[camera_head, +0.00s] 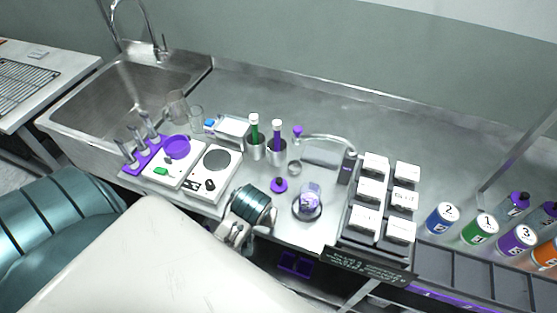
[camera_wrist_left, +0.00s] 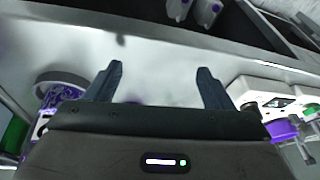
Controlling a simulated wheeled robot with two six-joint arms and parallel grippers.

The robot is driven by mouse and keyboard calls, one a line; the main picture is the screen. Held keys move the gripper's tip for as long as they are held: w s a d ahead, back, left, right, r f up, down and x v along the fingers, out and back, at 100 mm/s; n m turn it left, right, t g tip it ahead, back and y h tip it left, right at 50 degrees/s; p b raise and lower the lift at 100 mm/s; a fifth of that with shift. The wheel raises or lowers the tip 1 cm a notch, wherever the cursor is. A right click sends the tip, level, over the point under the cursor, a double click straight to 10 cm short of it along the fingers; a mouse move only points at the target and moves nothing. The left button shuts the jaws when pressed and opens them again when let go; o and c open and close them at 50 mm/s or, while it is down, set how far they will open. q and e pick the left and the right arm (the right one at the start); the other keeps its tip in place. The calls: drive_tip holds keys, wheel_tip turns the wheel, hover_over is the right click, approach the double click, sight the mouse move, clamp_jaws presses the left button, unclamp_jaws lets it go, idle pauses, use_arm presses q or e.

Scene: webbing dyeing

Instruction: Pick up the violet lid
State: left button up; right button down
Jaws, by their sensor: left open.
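A small violet lid (camera_head: 279,185) with a dark centre lies on the steel counter in the head view, left of a clear jar (camera_head: 308,200) with violet contents. My left arm's teal wrist section is just left of the lid in the head view, and its fingers are not clearly visible there. In the left wrist view my left gripper (camera_wrist_left: 160,85) is open, with nothing seen between its fingers. The jar shows at the left of that view (camera_wrist_left: 60,92). I cannot make out the lid in the wrist view; the gripper body may hide it. My right gripper is not in view.
White devices (camera_head: 213,172) stand left of my arm, one with a violet dish (camera_head: 177,147). Two holders with green and violet tubes (camera_head: 276,140) stand behind the lid. A rack of white boxes (camera_head: 368,190) and numbered cans (camera_head: 442,217) are to the right. The counter's front edge is close.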

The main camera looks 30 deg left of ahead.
use_arm(q)
drive_tip(key=w+d+r+n+g+y, duration=0.1)
drive_tip(key=w+r+n, duration=0.35)
drive_tip(key=w, duration=0.25)
drive_tip(key=w+r+n+g+y, duration=0.1)
drive_tip(key=w+r+n, duration=0.2)
drive_tip(key=w+n, duration=0.35)
drive_tip(key=b, duration=0.2)
hover_over(281, 182)
drive_tip(key=d, duration=0.1)
wheel_tip(281, 182, down, 4)
drive_tip(key=shift+r, duration=0.1)
drive_tip(key=shift+s+f+p, duration=0.1)
drive_tip(key=shift+f+p, duration=0.45)
drive_tip(key=shift+f, duration=0.2)
drive_tip(key=x, duration=0.1)
drive_tip(key=p+x, duration=0.1)
drive_tip(key=x, duration=0.1)
drive_tip(key=shift+d+f, duration=0.25)
drive_tip(key=shift+f, duration=0.05)
drive_tip(key=shift+a+f, duration=0.15)
drive_tip(key=shift+f, duration=0.25)
drive_tip(key=c, duration=1)
